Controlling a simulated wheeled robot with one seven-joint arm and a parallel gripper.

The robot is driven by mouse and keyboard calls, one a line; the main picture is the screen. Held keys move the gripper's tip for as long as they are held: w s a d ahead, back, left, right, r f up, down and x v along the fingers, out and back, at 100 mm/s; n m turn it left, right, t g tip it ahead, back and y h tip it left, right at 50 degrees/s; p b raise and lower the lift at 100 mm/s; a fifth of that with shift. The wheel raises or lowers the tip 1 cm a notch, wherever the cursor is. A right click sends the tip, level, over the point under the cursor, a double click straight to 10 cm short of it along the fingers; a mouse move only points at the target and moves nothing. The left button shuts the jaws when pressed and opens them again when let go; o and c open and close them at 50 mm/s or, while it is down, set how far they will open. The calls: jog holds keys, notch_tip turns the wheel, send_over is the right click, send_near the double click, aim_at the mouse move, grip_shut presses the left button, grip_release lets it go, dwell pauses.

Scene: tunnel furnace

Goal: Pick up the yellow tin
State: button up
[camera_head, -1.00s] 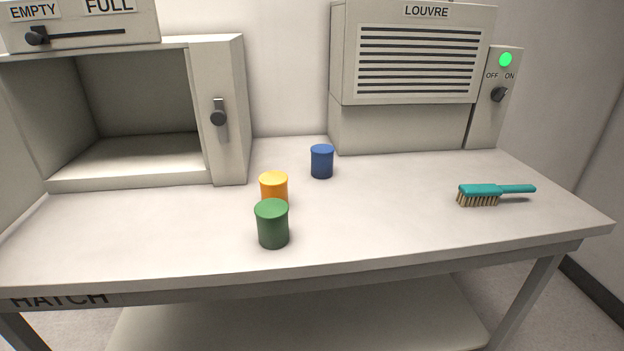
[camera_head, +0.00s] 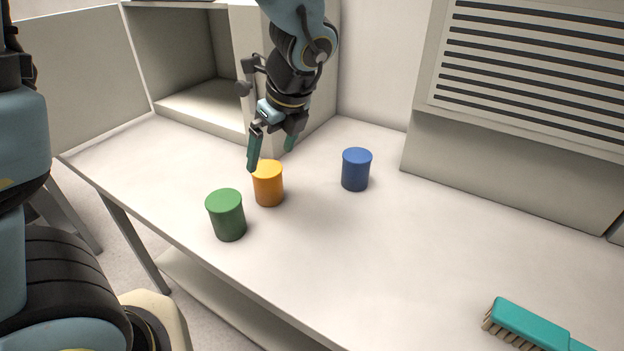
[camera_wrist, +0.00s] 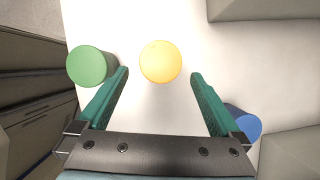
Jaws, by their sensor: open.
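The yellow tin (camera_head: 268,187) stands upright on the white table, between the green tin (camera_head: 227,216) and the blue tin (camera_head: 356,170). My gripper (camera_head: 271,155) is above and just behind the yellow tin, fingers pointing down, open and empty. In the wrist view the yellow tin's round top (camera_wrist: 160,62) lies just beyond and between the spread fingertips of my gripper (camera_wrist: 160,74). The green tin (camera_wrist: 90,66) is outside the left finger. The blue tin (camera_wrist: 243,124) is partly hidden behind the right finger.
An open-fronted hatch box (camera_head: 200,104) stands behind my gripper. A louvre unit (camera_head: 510,130) stands at the back right. A teal brush (camera_head: 530,325) lies at the lower right. The table between the blue tin and the brush is clear.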

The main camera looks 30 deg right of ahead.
aim_at(271, 169)
jog(key=shift+s+d+f, duration=0.1)
jog(key=shift+d+f, duration=0.2)
jog(key=x, duration=0.5)
jog(key=shift+a+p+x, duration=0.15)
jog(key=shift+p+x, duration=0.05)
jog(key=shift+x, duration=1.1)
jog(key=shift+a+p+x, duration=0.15)
jog(key=shift+a+x, duration=0.05)
jog(key=shift+x, duration=1.1)
jog(key=shift+r, duration=0.1)
jog(key=c, duration=1.5)
jog(key=shift+c, duration=0.4)
jog(key=shift+r, duration=0.2)
